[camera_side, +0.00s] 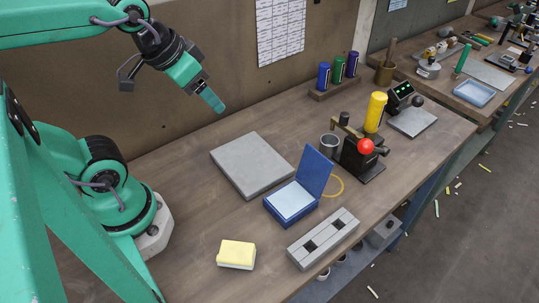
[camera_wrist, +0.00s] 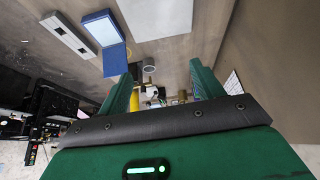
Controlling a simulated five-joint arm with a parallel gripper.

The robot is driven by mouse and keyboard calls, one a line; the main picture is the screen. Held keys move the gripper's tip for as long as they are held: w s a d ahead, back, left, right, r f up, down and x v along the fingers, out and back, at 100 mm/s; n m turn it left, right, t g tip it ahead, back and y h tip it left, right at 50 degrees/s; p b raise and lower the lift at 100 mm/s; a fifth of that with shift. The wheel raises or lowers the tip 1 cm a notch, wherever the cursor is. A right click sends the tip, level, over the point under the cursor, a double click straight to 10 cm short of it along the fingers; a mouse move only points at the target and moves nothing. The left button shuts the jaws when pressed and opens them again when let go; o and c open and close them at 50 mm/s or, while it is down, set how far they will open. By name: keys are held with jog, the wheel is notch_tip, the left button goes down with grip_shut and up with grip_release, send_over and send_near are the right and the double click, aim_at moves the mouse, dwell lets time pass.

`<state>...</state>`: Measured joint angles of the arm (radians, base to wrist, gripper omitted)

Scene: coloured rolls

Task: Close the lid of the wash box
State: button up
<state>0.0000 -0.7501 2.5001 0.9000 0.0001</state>
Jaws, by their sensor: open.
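The blue wash box (camera_side: 291,204) stands on the bench with its blue lid (camera_side: 316,171) raised, tilted slightly back. A pale, light-blue surface shows inside the box. In the wrist view the wash box (camera_wrist: 103,31) is at the upper left, with the lid (camera_wrist: 115,60) below it. My gripper (camera_side: 212,101) is in the air above the back of the bench, up and to the left of the box, and touches nothing. In the wrist view the two green fingers of my gripper (camera_wrist: 160,85) are apart with nothing held between them.
A grey slab (camera_side: 251,165) lies left of the box. A grey slotted block (camera_side: 323,239) and a yellow sponge (camera_side: 236,254) lie in front. A black device with a red ball (camera_side: 366,147) and a grey cup (camera_side: 329,145) stand close behind the lid.

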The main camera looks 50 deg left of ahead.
jog(key=shift+w, duration=0.1)
jog(key=c, duration=0.7)
jog(key=shift+w+d+r, duration=0.25)
jog(key=shift+w, duration=0.2)
grip_shut()
jog(key=w+d+f+g, duration=0.2)
jog(key=w+d+f, duration=0.1)
jog(key=w+d, duration=0.5)
jog(key=w+d+f+g, duration=0.2)
jog(key=w+d, duration=0.5)
jog(key=w, duration=0.4)
jog(key=shift+w+d+f+g, duration=0.3)
jog(key=shift+w+d+f, duration=0.05)
jog(key=shift+d+f, duration=0.1)
